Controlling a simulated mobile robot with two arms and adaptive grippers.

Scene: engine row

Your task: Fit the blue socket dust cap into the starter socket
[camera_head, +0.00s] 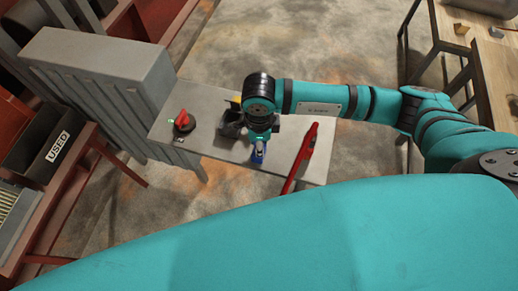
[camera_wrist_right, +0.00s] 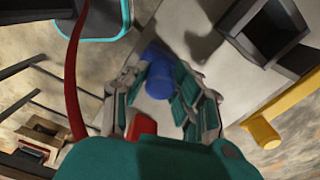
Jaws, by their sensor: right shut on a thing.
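The blue socket dust cap (camera_head: 258,154) shows just below my right gripper (camera_head: 259,144) in the head view, above the grey bench. In the right wrist view the cap (camera_wrist_right: 158,78) sits between the fingers of my right gripper (camera_wrist_right: 165,82), which is shut on it. A dark, square-mouthed housing (camera_head: 232,125), seemingly the starter socket, stands just left of the gripper. Its dark opening (camera_wrist_right: 268,35) shows at the upper right in the wrist view, apart from the cap. My left gripper is not in view.
The grey bench (camera_head: 216,146) also bears a red rotary switch (camera_head: 183,121) at left and a long red tool (camera_head: 302,158) at right. A yellow part (camera_wrist_right: 262,131) is beside the housing. A grey cabinet (camera_head: 100,65) and a USED bin (camera_head: 50,140) stand left.

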